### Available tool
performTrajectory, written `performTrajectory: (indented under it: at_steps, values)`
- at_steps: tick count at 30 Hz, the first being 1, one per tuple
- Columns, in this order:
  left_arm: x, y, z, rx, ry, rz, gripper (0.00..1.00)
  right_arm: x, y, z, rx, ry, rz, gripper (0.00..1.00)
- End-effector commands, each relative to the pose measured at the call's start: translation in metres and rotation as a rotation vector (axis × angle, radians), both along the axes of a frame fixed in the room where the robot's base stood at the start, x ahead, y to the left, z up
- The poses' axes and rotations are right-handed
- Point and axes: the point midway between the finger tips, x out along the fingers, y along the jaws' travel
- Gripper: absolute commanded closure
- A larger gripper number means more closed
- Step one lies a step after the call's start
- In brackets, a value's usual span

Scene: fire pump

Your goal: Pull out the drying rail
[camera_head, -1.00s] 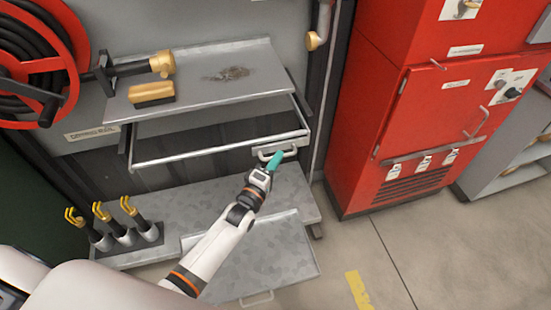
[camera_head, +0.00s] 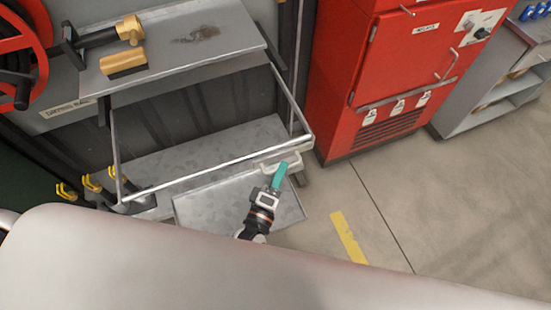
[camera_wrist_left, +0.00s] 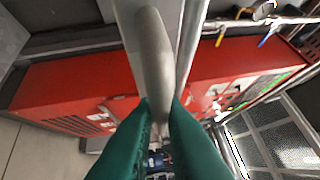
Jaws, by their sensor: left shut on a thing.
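The drying rail (camera_head: 220,167) is a pale metal frame extending out from under the grey shelf in the head view. It has a small light handle (camera_head: 281,162) at the right end of its front bar. My left gripper (camera_head: 281,174) has teal fingers and is shut on this handle. In the left wrist view the teal fingertips (camera_wrist_left: 161,105) close around the grey curved handle bar (camera_wrist_left: 155,55). My right gripper is not in view.
A metal tray (camera_head: 290,207) sits below the rail. A red cabinet (camera_head: 395,80) stands to the right, with open floor in front.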

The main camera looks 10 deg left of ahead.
Motion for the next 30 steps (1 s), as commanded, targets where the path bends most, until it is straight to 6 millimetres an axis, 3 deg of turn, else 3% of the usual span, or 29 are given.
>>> performTrajectory:
  at_steps: [11,12,15,25,30]
  values:
    - [-0.002,-0.001,-0.001,0.002,0.003,-0.001,1.0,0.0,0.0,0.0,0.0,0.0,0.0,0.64]
    - [-0.002,-0.001,-0.001,0.002,0.003,-0.001,0.83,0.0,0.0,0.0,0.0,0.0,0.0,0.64]
    - [-0.002,-0.001,-0.001,0.002,0.002,-0.002,0.68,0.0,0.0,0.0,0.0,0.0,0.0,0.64]
    - [-0.005,0.0,-0.002,0.001,0.002,-0.001,0.68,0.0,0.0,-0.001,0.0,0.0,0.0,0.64]
    - [-0.027,0.004,-0.006,0.001,0.005,-0.001,0.68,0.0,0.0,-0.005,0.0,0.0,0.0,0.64]
